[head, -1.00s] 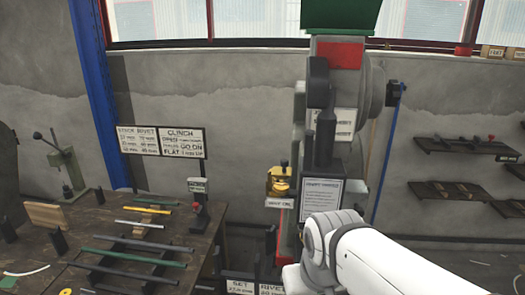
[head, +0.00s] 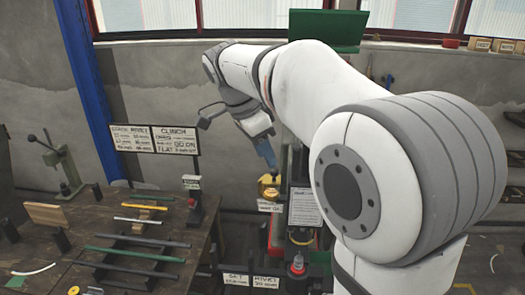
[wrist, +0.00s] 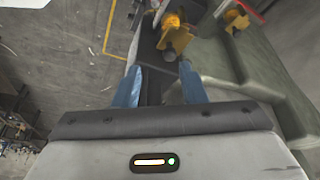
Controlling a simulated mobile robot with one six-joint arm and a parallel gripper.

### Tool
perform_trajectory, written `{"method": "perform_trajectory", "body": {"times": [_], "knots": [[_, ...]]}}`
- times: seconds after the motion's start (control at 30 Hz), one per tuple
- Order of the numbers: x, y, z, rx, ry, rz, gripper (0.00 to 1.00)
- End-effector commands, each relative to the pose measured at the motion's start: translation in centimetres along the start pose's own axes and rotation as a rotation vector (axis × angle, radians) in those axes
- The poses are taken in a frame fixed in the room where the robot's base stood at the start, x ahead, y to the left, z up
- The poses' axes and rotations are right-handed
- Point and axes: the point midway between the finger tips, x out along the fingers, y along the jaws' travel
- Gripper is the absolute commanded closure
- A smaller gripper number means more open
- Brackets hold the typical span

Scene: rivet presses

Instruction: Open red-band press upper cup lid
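The press (head: 325,30) shows its green top in the head view; its red band is hidden behind my arm. A brass-yellow cup (head: 268,188) sits at the left side of the press above a small white label. My gripper (head: 269,160) points down just above this cup. In the wrist view, my gripper (wrist: 160,88) has its two blue fingers spread with nothing between them. A yellow cup (wrist: 176,38) lies just beyond the fingertips, and a second yellow part (wrist: 236,18) is to its right. I cannot tell how the lid stands.
A workbench (head: 40,250) with rods and a small green hand press (head: 62,165) stands at left. Sign boards (head: 155,138) stand behind it. A red-topped part (head: 297,264) is low in front of the press. The grey-green press body (wrist: 250,85) is close at right in the wrist view.

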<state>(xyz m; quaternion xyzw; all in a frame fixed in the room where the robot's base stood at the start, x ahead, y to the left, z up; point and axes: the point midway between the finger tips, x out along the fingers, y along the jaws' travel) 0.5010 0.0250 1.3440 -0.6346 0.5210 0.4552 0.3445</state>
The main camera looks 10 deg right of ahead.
Motion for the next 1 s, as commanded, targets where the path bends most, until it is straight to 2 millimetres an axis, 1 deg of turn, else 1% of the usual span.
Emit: {"method": "perform_trajectory", "body": {"times": [0.03, 0.1, 0.17, 0.23, 0.37, 0.6, 0.7, 0.8, 1.0], "knots": [[-0.9, -0.7, -0.2, 0.045, 0.012, 0.007, 0.62], [-1.5, -1.3, -0.3, 0.099, 0.026, 0.014, 0.62], [-1.6, -1.5, -0.4, 0.127, 0.032, 0.017, 0.62], [-1.3, -1.6, -0.5, 0.143, 0.035, 0.02, 0.62], [0.5, -1.5, -0.6, 0.145, 0.036, 0.023, 0.62], [4.2, -1.4, -0.8, 0.145, 0.035, 0.021, 0.62], [5.3, -1.4, -0.8, 0.145, 0.035, 0.02, 0.62], [5.9, -1.4, -0.8, 0.144, 0.035, 0.018, 0.62], [6.1, -1.4, -0.8, 0.144, 0.035, 0.018, 0.62]]}}
